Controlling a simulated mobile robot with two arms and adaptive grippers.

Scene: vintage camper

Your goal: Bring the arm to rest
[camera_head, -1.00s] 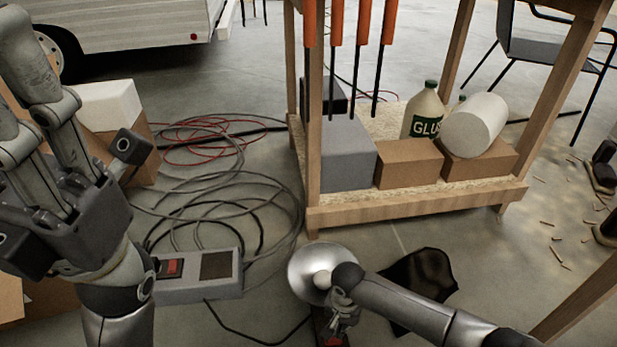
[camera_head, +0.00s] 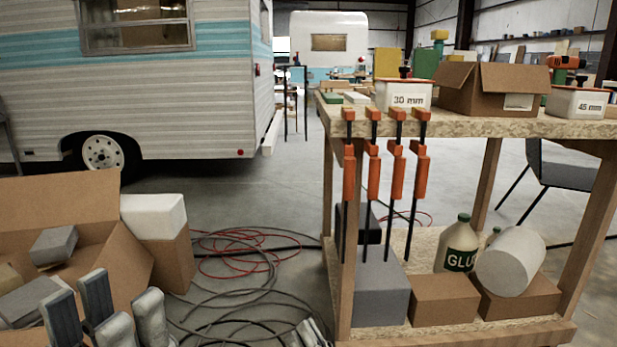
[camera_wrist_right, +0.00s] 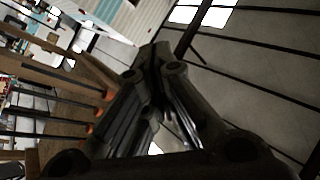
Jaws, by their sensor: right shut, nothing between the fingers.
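My left gripper (camera_head: 108,312) shows at the bottom left of the head view, in front of an open cardboard box. Its grey fingers point up and stand apart, with nothing seen between them. My right gripper (camera_head: 310,332) shows only as a small grey piece at the bottom edge, left of the wooden workbench's front leg. In the right wrist view the right gripper (camera_wrist_right: 155,58) is shut, its dark fingers meeting at the tips with nothing held. Most of both arms is out of the head view.
The workbench (camera_head: 470,122) stands on the right, with orange clamps (camera_head: 398,165) hanging at its near edge. The open cardboard box (camera_head: 60,215) is at left. Cables (camera_head: 240,270) lie on the floor between them. A camper (camera_head: 200,95) stands behind.

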